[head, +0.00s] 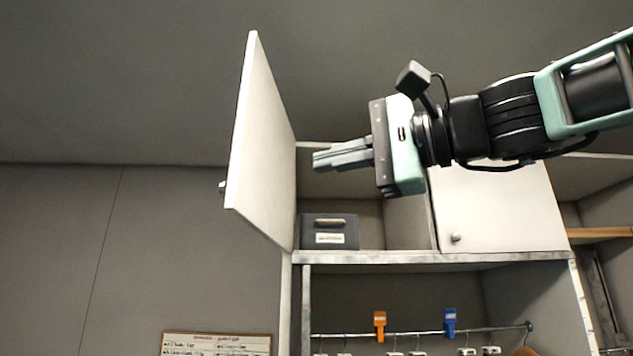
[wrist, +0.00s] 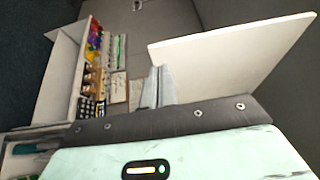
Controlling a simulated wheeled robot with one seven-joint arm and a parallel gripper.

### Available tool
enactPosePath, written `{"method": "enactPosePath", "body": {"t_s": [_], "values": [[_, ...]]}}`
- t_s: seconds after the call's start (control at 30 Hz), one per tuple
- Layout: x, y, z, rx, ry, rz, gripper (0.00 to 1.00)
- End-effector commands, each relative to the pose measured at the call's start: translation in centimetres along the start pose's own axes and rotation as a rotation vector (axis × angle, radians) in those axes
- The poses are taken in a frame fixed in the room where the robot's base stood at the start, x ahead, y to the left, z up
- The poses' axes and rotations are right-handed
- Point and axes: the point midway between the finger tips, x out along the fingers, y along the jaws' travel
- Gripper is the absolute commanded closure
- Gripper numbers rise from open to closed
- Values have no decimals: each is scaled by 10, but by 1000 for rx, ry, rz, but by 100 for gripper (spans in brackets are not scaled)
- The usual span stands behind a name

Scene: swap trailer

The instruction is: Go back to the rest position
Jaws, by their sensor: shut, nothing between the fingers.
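My gripper (head: 318,161) is raised in front of the upper cabinet, its fingers together and empty, pointing left toward the open white door (head: 262,150). In the head view the fingertips appear a little right of the door's inner face; I cannot tell the exact gap. The closed fingers also show in the wrist view (wrist: 157,75), with the open door (wrist: 235,58) to their right. The open compartment behind the gripper holds a dark box (head: 330,232) with a handle and a white label.
A second white door (head: 500,210) with a knob is closed on the right. Below, a rail (head: 420,333) carries an orange tag (head: 380,325), a blue tag (head: 449,322) and hangers. A board with writing (head: 216,344) is at lower left. The space left of the open door looks free.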

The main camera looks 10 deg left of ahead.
Motion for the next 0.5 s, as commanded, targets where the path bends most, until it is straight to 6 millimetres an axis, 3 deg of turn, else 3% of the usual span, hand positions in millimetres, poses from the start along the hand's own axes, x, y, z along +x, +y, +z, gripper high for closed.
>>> {"method": "enactPosePath", "body": {"t_s": [0.37, 0.47, 0.5], "values": [[-6, 0, 3, 1, 0, 1, 100], [-3, 17, 1, -8, 4, 38, 100], [-1, 32, 0, -18, 8, 72, 100]]}}
